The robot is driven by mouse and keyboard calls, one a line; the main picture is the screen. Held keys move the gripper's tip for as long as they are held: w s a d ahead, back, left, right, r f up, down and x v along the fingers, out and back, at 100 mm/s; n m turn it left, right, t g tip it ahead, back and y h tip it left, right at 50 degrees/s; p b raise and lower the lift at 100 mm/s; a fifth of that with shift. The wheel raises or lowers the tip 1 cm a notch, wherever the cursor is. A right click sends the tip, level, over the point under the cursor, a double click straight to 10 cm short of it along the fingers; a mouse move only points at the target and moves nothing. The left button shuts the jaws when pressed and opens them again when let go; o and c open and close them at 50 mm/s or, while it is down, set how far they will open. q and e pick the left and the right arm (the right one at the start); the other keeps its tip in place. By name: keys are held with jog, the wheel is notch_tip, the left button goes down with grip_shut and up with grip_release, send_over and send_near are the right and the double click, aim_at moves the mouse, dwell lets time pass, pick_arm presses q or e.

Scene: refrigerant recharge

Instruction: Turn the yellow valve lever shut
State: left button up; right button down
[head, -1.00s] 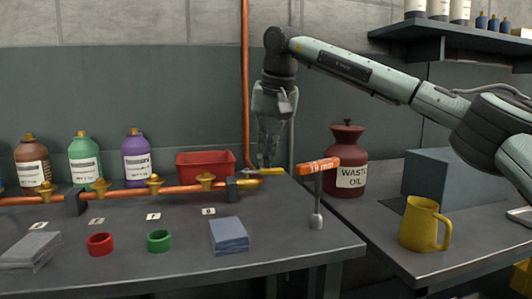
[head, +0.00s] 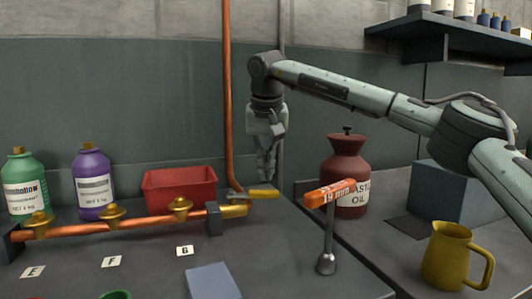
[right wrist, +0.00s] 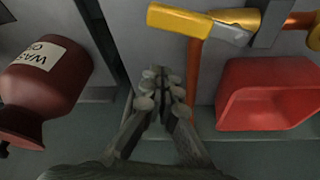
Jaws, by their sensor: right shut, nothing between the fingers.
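The yellow valve lever (head: 263,194) sits at the right end of the copper pipe, beside the brass valve body (head: 233,210). It lies roughly in line with the pipe. In the right wrist view the lever (right wrist: 180,20) is at the top, just beyond the fingertips. My right gripper (head: 266,176) points down behind the lever, near the wall, and is shut and empty. In the right wrist view its fingers (right wrist: 160,88) are together, apart from the lever. My left gripper is not in view.
A red bin (head: 180,190) stands left of the gripper, and a waste oil jug (head: 346,170) stands to the right. An orange-handled 19 mm tool (head: 328,225) stands upright in front. A vertical copper pipe (head: 227,100) runs up the wall close by.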

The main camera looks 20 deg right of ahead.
aim_at(253, 195)
jog(key=shift+x, duration=1.05)
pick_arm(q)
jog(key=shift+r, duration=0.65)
pick_arm(e)
jog(key=s, duration=0.2)
jog(key=s+a, duration=0.1)
jog(key=shift+s+a+r, duration=0.1)
jog(key=shift+s+r, duration=0.05)
jog(key=shift+s, duration=0.25)
